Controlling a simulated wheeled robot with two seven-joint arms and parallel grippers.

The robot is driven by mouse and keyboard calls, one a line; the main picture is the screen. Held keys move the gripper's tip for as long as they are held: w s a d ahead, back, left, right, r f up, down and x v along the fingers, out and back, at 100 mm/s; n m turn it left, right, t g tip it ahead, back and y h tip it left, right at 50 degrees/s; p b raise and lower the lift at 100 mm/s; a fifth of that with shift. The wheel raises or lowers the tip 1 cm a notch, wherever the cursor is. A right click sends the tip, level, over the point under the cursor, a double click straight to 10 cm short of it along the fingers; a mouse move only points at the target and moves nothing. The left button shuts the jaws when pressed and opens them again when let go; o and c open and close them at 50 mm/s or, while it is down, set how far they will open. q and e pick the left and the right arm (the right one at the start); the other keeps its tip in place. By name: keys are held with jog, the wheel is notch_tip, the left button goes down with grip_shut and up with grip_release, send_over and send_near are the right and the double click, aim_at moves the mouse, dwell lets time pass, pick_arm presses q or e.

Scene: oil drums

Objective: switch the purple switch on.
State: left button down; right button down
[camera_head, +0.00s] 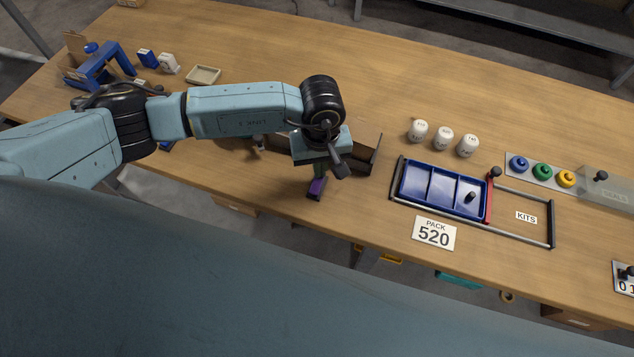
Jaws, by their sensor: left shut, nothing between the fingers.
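The purple switch (316,188) is a small dark block with a purple face, near the front edge of the table, left of the middle of the head view. A bit of green shows just above it, partly covered by my gripper. Whether its lever is up or down is too small to tell. My left gripper (339,169) points down just above and to the right of the purple switch. Its fingers are shut with nothing between them. I cannot tell whether they touch the switch. My right gripper is not in view.
A dark open tray (373,158) stands behind my left gripper, partly hidden. To the right are white containers (443,138), a blue compartment tray (416,180) in a rail frame, a "PACK 520" card (434,234) and coloured buttons (542,172). A blue stand (100,66) is far left.

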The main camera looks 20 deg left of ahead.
pick_arm(q)
jog(key=shift+f, duration=0.25)
jog(key=shift+r+p, duration=1.75)
jog(key=shift+r, duration=1.8)
